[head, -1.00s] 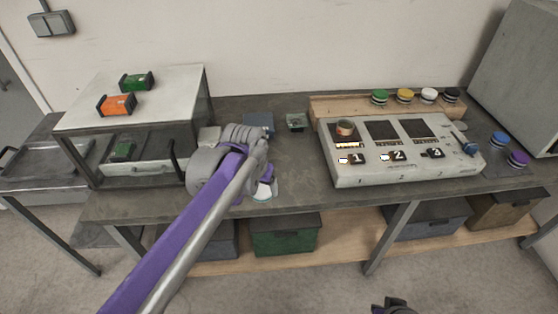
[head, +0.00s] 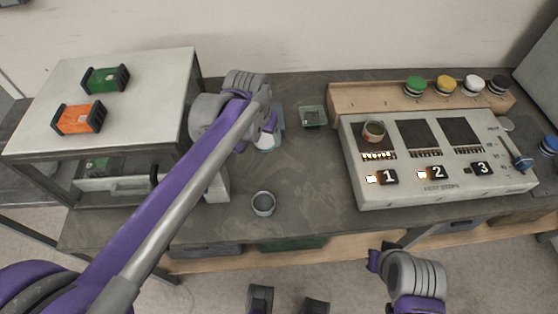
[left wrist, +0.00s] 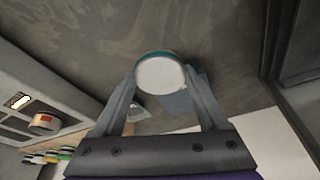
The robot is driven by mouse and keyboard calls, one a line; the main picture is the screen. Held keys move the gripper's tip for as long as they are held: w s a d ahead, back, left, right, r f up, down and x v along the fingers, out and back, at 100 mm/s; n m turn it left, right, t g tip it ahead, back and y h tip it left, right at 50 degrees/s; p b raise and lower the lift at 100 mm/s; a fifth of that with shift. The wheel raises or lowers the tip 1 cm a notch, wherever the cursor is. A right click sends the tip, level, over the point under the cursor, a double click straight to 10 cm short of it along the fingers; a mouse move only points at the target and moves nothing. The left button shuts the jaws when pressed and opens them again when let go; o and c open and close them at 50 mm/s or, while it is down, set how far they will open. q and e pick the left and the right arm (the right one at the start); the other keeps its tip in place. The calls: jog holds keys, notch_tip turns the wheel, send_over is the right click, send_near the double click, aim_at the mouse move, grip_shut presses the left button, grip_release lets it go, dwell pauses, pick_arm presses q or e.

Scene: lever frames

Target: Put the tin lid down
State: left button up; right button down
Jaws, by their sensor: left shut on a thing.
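The tin lid (left wrist: 160,74) is a round pale disc with a teal rim, between the two fingers of my left gripper (left wrist: 160,85) in the left wrist view. The gripper is shut on it. In the head view my left gripper (head: 268,132) and the lid (head: 267,143) are over the bench, behind the tin; the arm partly hides them. I cannot tell whether the lid touches the bench. An open grey tin (head: 263,204) stands upright near the bench's front edge. My right gripper (head: 380,258) shows low in the head view, in front of the bench; its jaw state is unclear.
A small green-grey tray (head: 312,117) stands right of the lid. A numbered control panel (head: 435,190) fills the right, with coloured knobs behind it. A raised shelf (head: 150,80) with green and orange blocks stands left. Bare bench (head: 315,175) lies between tin and panel.

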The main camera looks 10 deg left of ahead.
aim_at(263, 144)
pick_arm(q)
jog(key=f, duration=0.4)
jog(key=shift+s+f, duration=0.1)
jog(key=shift+s, duration=0.1)
jog(key=shift+w+f+b, duration=0.1)
jog(key=shift+f+b, duration=0.45)
jog(key=shift+f, duration=1.4)
jog(key=shift+f, duration=0.1)
jog(key=o, duration=1.2)
jog(key=shift+o, duration=0.2)
jog(key=p+v, duration=0.2)
jog(key=v, duration=1)
